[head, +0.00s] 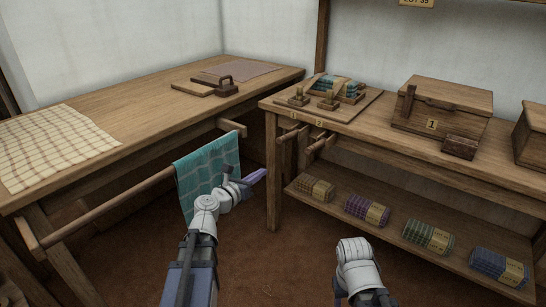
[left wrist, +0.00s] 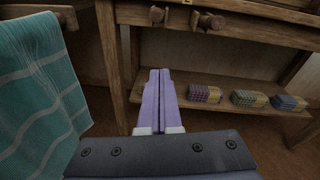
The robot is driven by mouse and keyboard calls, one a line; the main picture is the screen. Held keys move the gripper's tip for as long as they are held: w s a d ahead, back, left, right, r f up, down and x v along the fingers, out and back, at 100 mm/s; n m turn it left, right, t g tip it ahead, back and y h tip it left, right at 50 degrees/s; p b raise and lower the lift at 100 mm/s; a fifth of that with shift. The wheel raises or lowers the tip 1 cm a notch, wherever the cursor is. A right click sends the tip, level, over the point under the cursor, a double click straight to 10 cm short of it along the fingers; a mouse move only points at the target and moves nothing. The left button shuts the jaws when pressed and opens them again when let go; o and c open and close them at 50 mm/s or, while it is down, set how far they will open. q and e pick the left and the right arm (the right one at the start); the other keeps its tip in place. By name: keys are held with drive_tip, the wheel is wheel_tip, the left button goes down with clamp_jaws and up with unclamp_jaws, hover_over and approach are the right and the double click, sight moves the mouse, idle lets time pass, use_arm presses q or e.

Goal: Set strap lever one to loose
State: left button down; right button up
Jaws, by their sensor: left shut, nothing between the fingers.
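A wooden chest (head: 440,106) tagged "1" stands on the right bench. A dark strap runs along it, and an upright wooden lever (head: 408,103) stands at its left front. Which part is strap lever one is not certain; wooden pegs (head: 318,146) also stick out below small tags on the bench's front edge. Two peg ends show in the left wrist view (left wrist: 207,20). My left gripper (head: 257,176) is shut and empty, in front of and below the pegs, apart from them. Of my right arm only white links show; its gripper is out of sight.
A teal cloth (head: 207,168) hangs on a rail (head: 110,204) close left of my left gripper. A low shelf (head: 400,222) holds several labelled bundles. Floor between benches is open.

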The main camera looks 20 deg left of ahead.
sight(289, 137)
use_arm(q)
drive_tip(key=w+d+r+p, duration=0.1)
drive_tip(key=w, duration=0.4)
drive_tip(key=w+d+r+p, duration=0.1)
drive_tip(key=w, duration=0.4)
drive_tip(key=shift+w+d+r+p, duration=0.3)
drive_tip(key=shift+w+d+p, duration=0.05)
drive_tip(key=shift+w, duration=0.05)
